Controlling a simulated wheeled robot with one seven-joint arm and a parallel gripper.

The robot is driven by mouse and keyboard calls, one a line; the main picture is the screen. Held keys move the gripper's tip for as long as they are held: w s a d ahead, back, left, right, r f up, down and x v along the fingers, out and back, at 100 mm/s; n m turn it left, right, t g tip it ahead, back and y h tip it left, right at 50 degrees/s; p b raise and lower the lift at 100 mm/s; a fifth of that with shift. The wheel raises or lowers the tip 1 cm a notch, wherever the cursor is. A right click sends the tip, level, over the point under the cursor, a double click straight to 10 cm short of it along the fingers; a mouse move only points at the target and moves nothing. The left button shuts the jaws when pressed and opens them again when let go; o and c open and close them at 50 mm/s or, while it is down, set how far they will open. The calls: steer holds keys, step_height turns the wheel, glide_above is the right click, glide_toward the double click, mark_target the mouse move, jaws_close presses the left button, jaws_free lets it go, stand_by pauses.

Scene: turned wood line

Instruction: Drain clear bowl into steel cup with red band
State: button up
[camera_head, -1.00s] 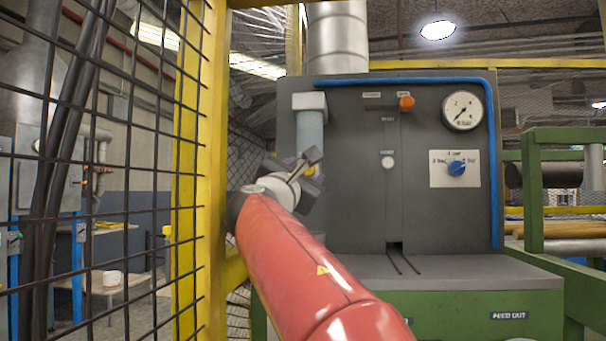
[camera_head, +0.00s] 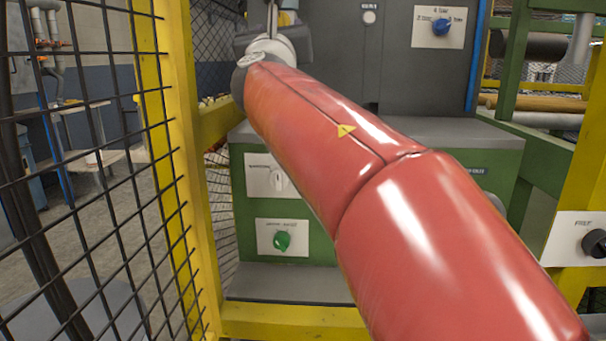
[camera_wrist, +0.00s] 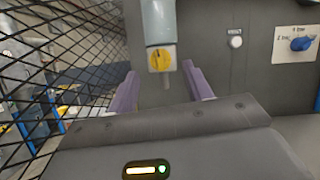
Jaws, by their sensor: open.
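The clear bowl (camera_wrist: 158,20) hangs at the top of the wrist view, its upper part cut off. A yellow drain knob (camera_wrist: 161,59) sits at its lower end. My gripper (camera_wrist: 160,88) is open, with its purple fingers left and right of the knob in the picture. The knob appears ahead between the fingers, and I see no contact. In the head view my gripper (camera_head: 272,18) is cut off by the top edge. I cannot make out a steel cup with a red band in either current view.
A grey panel (camera_wrist: 230,70) stands behind the bowl with a reset button (camera_wrist: 235,41) and a blue selector knob (camera_wrist: 302,43). Yellow-framed mesh fence (camera_head: 165,120) stands close on the left.

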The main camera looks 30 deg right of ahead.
steer(key=s+f+m+g+y, duration=0.1)
steer(key=s+f+m+g, duration=0.2)
steer(key=f+m, duration=0.3)
steer(key=s+a+f+m+g+y, duration=0.1)
steer(key=s+f+m, duration=0.3)
steer(key=f, duration=0.9)
steer(key=s+f+m+g+y, duration=0.2)
steer(key=s+f+m+g, duration=0.2)
steer(key=f+m, duration=0.5)
steer(key=shift+s+a+f+g+b, duration=0.3)
steer(key=shift+s+a, duration=0.05)
steer(key=shift+a, duration=0.05)
